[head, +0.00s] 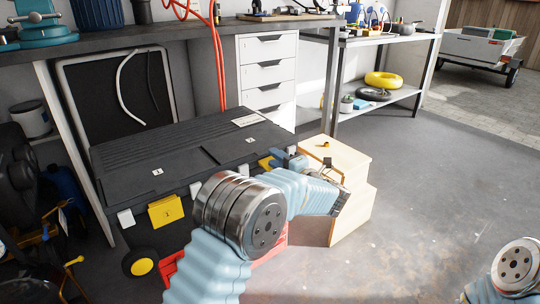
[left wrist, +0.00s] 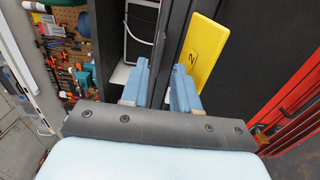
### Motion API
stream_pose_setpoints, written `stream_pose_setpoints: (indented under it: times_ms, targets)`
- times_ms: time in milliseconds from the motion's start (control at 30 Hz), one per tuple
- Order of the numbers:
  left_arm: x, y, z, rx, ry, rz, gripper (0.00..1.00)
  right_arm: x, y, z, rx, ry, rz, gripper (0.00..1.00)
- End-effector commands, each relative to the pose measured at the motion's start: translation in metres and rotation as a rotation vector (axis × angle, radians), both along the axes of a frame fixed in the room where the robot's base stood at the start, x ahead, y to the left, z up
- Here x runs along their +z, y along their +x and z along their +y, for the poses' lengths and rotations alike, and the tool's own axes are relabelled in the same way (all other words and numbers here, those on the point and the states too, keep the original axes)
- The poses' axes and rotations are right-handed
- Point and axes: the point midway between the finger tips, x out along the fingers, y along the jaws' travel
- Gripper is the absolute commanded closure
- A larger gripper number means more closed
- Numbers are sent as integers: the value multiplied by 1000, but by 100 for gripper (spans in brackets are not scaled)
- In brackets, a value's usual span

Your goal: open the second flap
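A black chest (head: 185,150) with a ribbed lid and small labels stands below the workbench. A yellow flap (head: 166,210) is at the left of its front. A second yellow flap (head: 267,162) is at the right of the front, partly hidden by my left arm. In the left wrist view the flap marked 2 (left wrist: 203,60) lies just right of the right finger. My left gripper (head: 287,161) is at this flap; its blue fingers (left wrist: 158,72) stand apart with a gap between them. Whether a finger touches the flap is unclear. My right gripper is out of view.
A light wooden box (head: 350,160) stands right beside the chest, close to my left wrist. White drawers (head: 268,75) stand behind it. A metal shelf (head: 385,103) holds a yellow ring. Red parts (head: 275,240) show below the chest front.

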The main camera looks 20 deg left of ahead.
Motion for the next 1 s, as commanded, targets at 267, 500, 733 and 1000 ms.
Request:
stream_pose_setpoints:
  times_ms: [267, 500, 733, 1000]
  targets:
    - [0, 19, 25, 0, 1, 1, 70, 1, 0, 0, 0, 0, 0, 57]
    - [0, 21, 26, -2, 1, 2, 70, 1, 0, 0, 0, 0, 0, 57]
    - [0, 21, 26, -2, 1, 2, 96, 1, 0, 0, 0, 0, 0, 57]
    - [0, 21, 26, -2, 0, 2, 100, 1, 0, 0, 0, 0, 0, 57]
